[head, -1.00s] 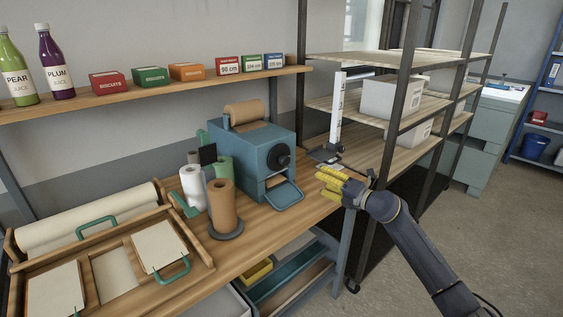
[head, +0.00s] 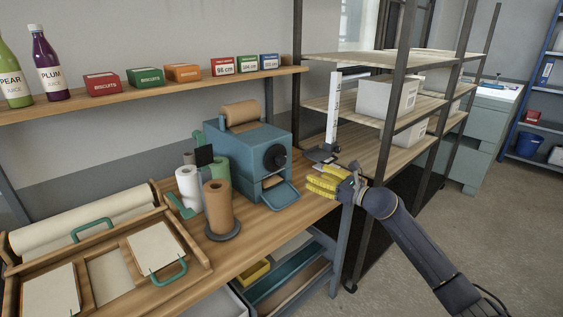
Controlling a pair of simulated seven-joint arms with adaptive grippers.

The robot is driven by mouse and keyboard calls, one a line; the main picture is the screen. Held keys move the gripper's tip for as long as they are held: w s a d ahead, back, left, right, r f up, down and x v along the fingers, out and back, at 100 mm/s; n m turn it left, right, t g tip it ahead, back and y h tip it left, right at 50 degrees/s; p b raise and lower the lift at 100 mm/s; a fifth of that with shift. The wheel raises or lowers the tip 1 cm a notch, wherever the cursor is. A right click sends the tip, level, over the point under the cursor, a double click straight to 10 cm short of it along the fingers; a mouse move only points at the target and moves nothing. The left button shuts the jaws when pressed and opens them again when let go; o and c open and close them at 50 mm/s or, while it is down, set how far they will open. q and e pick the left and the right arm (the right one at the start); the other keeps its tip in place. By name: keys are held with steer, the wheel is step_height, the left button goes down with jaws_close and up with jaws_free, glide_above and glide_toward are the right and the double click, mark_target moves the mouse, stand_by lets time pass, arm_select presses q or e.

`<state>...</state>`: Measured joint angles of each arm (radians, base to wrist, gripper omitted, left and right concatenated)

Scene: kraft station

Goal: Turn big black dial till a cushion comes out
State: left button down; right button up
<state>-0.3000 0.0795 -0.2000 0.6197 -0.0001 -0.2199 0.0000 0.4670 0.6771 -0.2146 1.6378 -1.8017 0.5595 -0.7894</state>
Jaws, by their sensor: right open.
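The big black dial (head: 276,157) is on the right-hand face of a blue box-shaped machine (head: 240,150) on the wooden bench. A roll of brown paper (head: 241,114) sits on top of the machine. A blue tray (head: 279,194) sticks out below the dial and looks empty. My right gripper (head: 318,184) has yellow fingers and is open and empty. It is to the right of the dial and a little lower, apart from the machine, near the bench's right end. My left gripper is not in view.
Paper rolls (head: 219,204) stand left of the machine. A wooden tray (head: 196,243) with paper sheets lies at the front left. A white upright gauge (head: 333,112) stands behind my right gripper. A shelf rack (head: 388,150) is on the right. Bottles and small boxes line the wall shelf (head: 150,91).

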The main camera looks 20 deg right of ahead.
mark_target(283, 161)
steer(key=x, duration=1.6)
steer(key=shift+w+a+r, duration=0.1)
steer(key=shift+w+a, duration=0.1)
steer(key=shift+w, duration=0.1)
jaws_close()
